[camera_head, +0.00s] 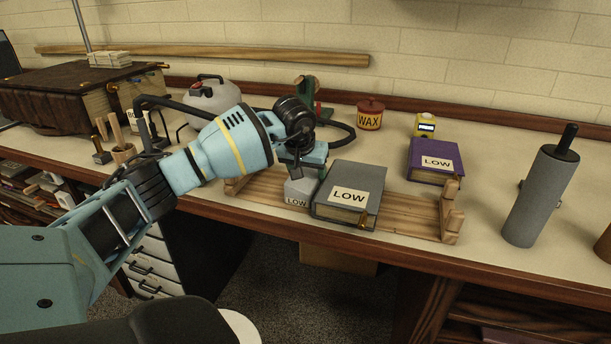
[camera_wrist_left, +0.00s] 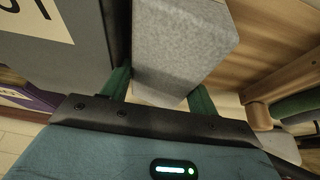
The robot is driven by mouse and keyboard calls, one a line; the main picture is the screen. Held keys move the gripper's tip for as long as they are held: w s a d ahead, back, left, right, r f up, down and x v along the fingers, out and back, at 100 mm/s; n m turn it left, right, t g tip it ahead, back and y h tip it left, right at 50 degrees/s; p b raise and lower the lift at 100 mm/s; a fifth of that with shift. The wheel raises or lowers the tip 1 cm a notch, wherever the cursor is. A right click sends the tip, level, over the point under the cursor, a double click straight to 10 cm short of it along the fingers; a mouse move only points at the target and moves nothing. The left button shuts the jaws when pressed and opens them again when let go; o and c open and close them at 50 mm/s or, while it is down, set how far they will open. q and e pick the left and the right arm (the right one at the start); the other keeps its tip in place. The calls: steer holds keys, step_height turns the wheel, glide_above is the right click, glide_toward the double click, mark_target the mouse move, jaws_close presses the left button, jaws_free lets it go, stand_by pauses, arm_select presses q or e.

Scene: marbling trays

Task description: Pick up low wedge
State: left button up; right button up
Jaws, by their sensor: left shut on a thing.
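The low wedge (camera_head: 296,191) is a light grey block with a LOW label. It stands on the wooden rack (camera_head: 408,219), just left of a grey book (camera_head: 352,185) also labelled LOW. My left gripper (camera_head: 304,172) reaches down over the wedge and is shut on it. In the left wrist view the wedge (camera_wrist_left: 185,40) sits between the two green fingers (camera_wrist_left: 160,92), with the grey book (camera_wrist_left: 75,70) close on the left. I cannot tell whether the wedge is lifted off the rack. My right gripper is out of view.
A purple book (camera_head: 435,161) labelled LOW lies behind the rack. A yellow device (camera_head: 426,125), a wax tin (camera_head: 370,115) and a pale canister (camera_head: 212,101) stand farther back. A grey cylinder (camera_head: 540,198) stands at right. The table's front edge (camera_head: 520,273) is near.

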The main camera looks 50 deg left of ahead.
arm_select(q)
steer(key=shift+s+a+f, duration=0.15)
steer(key=shift+s+f, duration=0.15)
steer(key=shift+f, duration=0.4)
steer(key=shift+w+r, duration=0.1)
steer(key=shift+r, duration=0.4)
steer(key=shift+s+r+p, duration=0.2)
steer(key=shift+r+p, duration=0.1)
steer(key=shift+r, duration=0.85)
steer(key=s+d+r, duration=0.2)
steer(key=s+d, duration=0.6)
steer(key=s, duration=0.4)
steer(key=shift+s+d, duration=0.15)
steer(key=shift+s, duration=0.25)
steer(key=shift+f, duration=0.1)
